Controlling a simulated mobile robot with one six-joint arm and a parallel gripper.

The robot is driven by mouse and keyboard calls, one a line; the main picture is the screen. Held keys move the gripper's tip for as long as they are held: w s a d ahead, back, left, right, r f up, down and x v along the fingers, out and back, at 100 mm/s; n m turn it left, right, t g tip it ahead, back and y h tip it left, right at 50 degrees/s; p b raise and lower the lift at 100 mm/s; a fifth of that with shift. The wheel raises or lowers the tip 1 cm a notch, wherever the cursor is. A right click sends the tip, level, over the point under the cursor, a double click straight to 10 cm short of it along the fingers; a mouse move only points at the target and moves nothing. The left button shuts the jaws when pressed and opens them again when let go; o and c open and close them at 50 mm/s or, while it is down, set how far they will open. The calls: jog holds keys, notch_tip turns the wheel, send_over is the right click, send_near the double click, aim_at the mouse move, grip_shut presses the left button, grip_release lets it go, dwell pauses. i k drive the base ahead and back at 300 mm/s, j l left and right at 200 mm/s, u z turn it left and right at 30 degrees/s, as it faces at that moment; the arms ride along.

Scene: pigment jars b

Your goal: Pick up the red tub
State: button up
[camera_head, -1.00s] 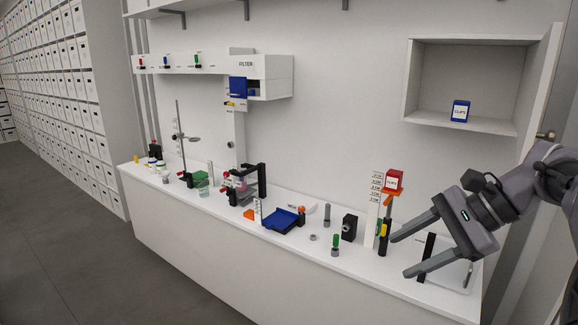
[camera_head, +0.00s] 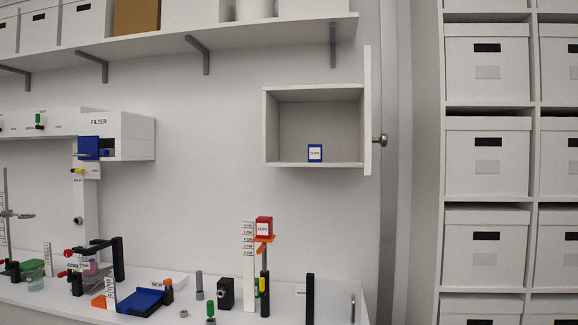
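The red tub (camera_head: 264,227) is a small red box with a white label. It sits on a small orange platform (camera_head: 264,239) on a dark post, beside a white height scale (camera_head: 248,255) near the right end of the white bench. My gripper is not in this view. A similar blue tub (camera_head: 315,153) stands in the open wall cabinet (camera_head: 271,127) above and to the right.
The cabinet door (camera_head: 368,110) stands open, edge-on, with a round knob (camera_head: 380,139). A black upright (camera_head: 310,297) stands right of the post. A black block (camera_head: 226,293) and a blue tray (camera_head: 140,300) stand to the left. Shelves of white boxes (camera_head: 487,150) fill the right.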

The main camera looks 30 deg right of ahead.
aim_at(264, 225)
jog(key=i+l+z, duration=0.1)
jog(key=i+l, duration=0.3)
jog(key=l, duration=0.2)
jog(key=i+l+z, duration=0.1)
jog(key=i+l, duration=0.45)
jog(key=l, duration=0.5)
jog(key=l+z, duration=0.1)
jog(key=l, duration=0.5)
jog(key=i, duration=0.05)
